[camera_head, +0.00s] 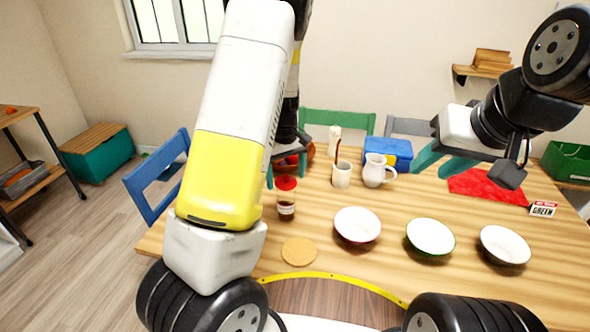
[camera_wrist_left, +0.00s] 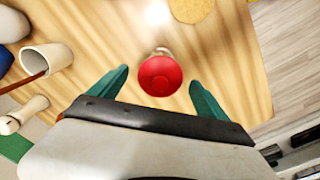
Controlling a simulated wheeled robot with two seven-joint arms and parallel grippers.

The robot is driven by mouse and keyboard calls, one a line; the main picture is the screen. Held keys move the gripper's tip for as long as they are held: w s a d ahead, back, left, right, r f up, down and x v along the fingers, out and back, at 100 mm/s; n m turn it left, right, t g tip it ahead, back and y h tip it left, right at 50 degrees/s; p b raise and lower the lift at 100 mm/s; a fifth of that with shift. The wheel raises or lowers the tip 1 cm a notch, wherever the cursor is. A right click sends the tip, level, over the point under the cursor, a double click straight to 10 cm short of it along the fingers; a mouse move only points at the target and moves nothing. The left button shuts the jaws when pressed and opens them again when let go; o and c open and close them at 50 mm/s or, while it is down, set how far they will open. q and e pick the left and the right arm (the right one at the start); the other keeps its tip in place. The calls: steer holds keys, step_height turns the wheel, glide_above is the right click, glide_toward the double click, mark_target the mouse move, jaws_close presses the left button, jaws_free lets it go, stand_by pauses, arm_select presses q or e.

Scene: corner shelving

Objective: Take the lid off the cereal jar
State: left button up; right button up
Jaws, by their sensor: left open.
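The cereal jar (camera_head: 286,208) stands upright on the table, with dark contents and a pale label. Its red lid (camera_head: 286,183) is on top. In the left wrist view the lid (camera_wrist_left: 160,75) lies between my left gripper's teal fingers (camera_wrist_left: 159,78), with a gap on each side. The lid hides most of the jar there. In the head view my left gripper (camera_head: 287,172) is over the jar, partly hidden behind my arm, open and empty. My right gripper (camera_head: 444,164) hangs over the table's right part, fingers apart and empty.
A round tan mat (camera_head: 299,251) lies in front of the jar. A cup (camera_head: 341,175), a white pitcher (camera_head: 376,171) and a blue box (camera_head: 388,152) stand behind to the right. Red (camera_head: 357,226), green (camera_head: 430,237) and black-rimmed (camera_head: 505,246) bowls line the front.

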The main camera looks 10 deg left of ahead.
arm_select(q)
steer(key=c, duration=1.4)
steer(key=shift+r, duration=0.1)
